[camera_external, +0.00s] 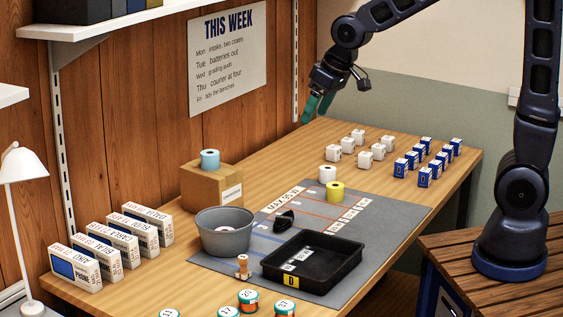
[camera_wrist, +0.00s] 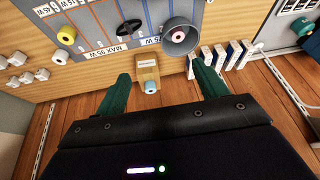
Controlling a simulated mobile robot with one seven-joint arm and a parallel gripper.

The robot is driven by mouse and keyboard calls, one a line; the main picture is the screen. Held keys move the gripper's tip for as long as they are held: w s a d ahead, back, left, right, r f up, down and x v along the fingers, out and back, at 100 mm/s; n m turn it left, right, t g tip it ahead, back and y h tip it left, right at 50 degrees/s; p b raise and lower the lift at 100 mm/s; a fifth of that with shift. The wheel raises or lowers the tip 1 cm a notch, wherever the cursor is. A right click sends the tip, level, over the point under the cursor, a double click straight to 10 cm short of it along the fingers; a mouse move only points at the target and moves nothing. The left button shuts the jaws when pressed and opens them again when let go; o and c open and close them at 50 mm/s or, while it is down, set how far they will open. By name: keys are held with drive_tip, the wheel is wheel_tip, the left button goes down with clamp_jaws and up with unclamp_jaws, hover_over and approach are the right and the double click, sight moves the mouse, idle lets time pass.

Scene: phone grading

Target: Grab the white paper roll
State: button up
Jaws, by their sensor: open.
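The white paper roll (camera_external: 327,173) stands upright at the back edge of the grey mat (camera_external: 400,208), just behind a yellow roll (camera_external: 335,191). In the wrist view the white roll (camera_wrist: 61,57) is at the left, beside the yellow roll (camera_wrist: 67,35), outside the span of my fingers. My gripper (camera_external: 317,108) is open and empty, with green fingers, high above the far end of the table. In the wrist view my gripper (camera_wrist: 159,70) has its fingers spread wide, with a cardboard box showing between them in the distance.
A light-blue roll (camera_external: 210,159) stands on the cardboard box (camera_external: 212,187). A grey bowl (camera_external: 224,240) and a black tray (camera_external: 318,268) sit on the mat. White cubes (camera_external: 348,146) and blue boxes (camera_external: 425,177) stand behind and right of the white roll.

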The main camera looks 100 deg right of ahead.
drive_tip(key=s+d+f+m, duration=0.15)
drive_tip(key=d+f, duration=0.35)
drive_tip(key=d, duration=0.6)
drive_tip(key=m+g+h, duration=0.2)
drive_tip(key=m+g, duration=0.1)
drive_tip(key=m, duration=0.4)
approach(328, 168)
drive_tip(key=x, duration=0.4)
drive_tip(key=shift+s+a+f, duration=0.15)
drive_tip(key=shift+s+a, duration=0.05)
drive_tip(key=shift+s, duration=0.15)
drive_tip(key=shift+w+x, duration=0.2)
drive_tip(key=shift+x, duration=1.5)
drive_tip(key=shift+w+x, duration=0.15)
drive_tip(key=shift+x, duration=1.5)
drive_tip(key=shift+d, duration=0.1)
drive_tip(key=shift+c, duration=0.4)
drive_tip(key=c, duration=1)
